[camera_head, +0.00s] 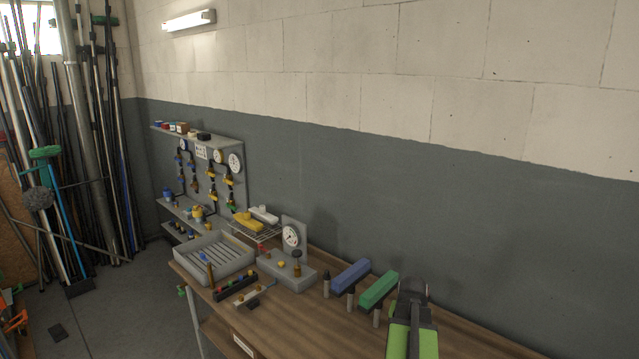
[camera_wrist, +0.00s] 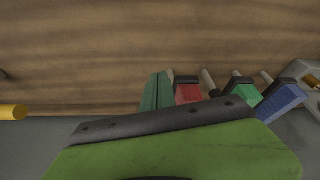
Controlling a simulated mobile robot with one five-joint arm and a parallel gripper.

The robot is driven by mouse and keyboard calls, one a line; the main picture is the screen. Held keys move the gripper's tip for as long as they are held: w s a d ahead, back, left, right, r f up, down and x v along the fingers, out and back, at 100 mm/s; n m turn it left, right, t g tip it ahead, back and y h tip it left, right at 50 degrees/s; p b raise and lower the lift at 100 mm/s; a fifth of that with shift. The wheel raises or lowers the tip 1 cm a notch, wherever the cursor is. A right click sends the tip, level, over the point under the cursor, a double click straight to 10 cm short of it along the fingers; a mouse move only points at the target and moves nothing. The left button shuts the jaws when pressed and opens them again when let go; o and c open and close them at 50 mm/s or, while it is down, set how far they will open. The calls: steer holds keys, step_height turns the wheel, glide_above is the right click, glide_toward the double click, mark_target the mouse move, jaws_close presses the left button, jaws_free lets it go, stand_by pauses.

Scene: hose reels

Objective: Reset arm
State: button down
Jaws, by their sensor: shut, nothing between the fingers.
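My arm with green side panels rises at the lower right of the head view. My gripper (camera_head: 413,291), dark, is at its far end over the wooden bench, shut and empty. In the wrist view, a green body with a dark bar along its edge, apparently mine, fills the lower middle. Beyond it are a red block (camera_wrist: 187,93), a green block (camera_wrist: 240,90) and a blue block (camera_wrist: 280,100). The head view shows the blue block (camera_head: 351,275) and the green block (camera_head: 379,290) left of my gripper; the red one does not show there.
The wooden bench (camera_head: 470,345) runs along the wall. A grey slatted tray (camera_head: 214,262), a grey box (camera_head: 285,274) with a gauge (camera_head: 291,236) and a gauge panel (camera_head: 215,175) stand farther left. Poles crowd the left corner. The bench at lower right looks clear.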

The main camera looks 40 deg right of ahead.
steer(key=w+a+f+n+y+b, duration=0.1)
steer(key=w+a+f+n+b, duration=0.1)
steer(key=w+a, duration=0.7)
steer(key=w+a+f+n+b, duration=0.1)
steer(key=w+a+f+n, duration=0.2)
steer(key=a, duration=0.9)
steer(key=w+a+f+n+y+b, duration=0.1)
steer(key=w+a+f+n+b, duration=0.1)
steer(key=w+a, duration=0.75)
steer(key=s+a+f+n+g+b, duration=0.1)
steer(key=s+a+n, duration=0.1)
steer(key=a, duration=0.9)
steer(key=s+a+f+n+y+b, duration=0.1)
steer(key=s+a+n, duration=0.2)
steer(key=a, duration=0.7)
steer(key=shift+s+a+f+n+g+y, duration=0.3)
steer(key=shift+s+a+g, duration=0.1)
steer(key=shift+s, duration=0.1)
